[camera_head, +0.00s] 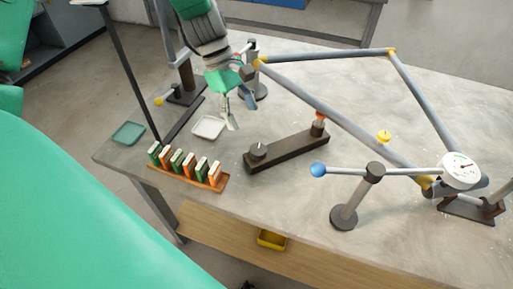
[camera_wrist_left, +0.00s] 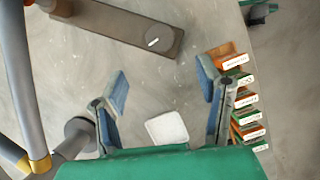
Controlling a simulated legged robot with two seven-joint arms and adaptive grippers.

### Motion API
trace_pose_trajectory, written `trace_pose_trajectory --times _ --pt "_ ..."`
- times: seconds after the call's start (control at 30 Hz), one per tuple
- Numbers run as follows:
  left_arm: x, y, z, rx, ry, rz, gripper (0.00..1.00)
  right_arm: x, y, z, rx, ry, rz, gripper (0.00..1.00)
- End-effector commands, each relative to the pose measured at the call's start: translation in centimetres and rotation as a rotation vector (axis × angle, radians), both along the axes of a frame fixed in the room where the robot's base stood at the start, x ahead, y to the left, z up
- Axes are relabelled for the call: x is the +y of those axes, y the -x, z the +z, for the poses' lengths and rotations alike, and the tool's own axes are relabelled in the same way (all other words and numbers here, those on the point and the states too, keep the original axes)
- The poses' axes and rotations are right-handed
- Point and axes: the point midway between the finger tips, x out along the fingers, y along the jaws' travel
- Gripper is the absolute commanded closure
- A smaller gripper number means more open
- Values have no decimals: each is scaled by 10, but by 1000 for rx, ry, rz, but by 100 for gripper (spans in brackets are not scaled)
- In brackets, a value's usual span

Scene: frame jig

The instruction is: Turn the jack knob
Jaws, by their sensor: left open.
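A dark round knob (camera_head: 257,150) with a white pointer mark sits on the near-left end of a dark brown bar (camera_head: 290,151), which lies on the grey table. An orange-topped post (camera_head: 319,120) stands at the bar's other end, under the frame tube. In the left wrist view the knob (camera_wrist_left: 158,38) is near the top, with its white mark slanting. My left gripper (camera_head: 241,112) is open and empty, above the table behind and left of the knob, apart from it. Its two fingers (camera_wrist_left: 162,88) are spread in the left wrist view. My right gripper is not in view.
A rack (camera_head: 222,183) of green and orange cards stands left of the bar. A white dish (camera_head: 208,127) and a green tray (camera_head: 128,133) lie behind it. The grey tube frame (camera_head: 325,107), blue-ball lever (camera_head: 318,170) and dial gauge (camera_head: 461,171) stand to the right.

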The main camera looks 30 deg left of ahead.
Motion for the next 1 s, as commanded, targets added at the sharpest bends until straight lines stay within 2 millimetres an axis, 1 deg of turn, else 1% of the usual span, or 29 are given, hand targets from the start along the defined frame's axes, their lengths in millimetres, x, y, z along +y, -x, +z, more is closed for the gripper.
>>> trace_pose_trajectory --times 0.03,0.3,0.4,0.5,0.7,0.97,1.0 --pt "-5 1 -11 5 1 -2 41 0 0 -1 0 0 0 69" --pt "-24 1 -66 3 3 0 41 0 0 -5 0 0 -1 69" --pt "-30 1 -82 3 3 1 41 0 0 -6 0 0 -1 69" --pt "-34 1 -93 2 3 0 41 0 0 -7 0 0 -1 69" --pt "-40 0 -103 0 2 0 41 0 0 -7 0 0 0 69" --pt "-42 0 -103 -1 -1 -1 41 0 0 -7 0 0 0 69" --pt "-42 0 -103 -1 0 -1 55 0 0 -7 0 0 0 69"
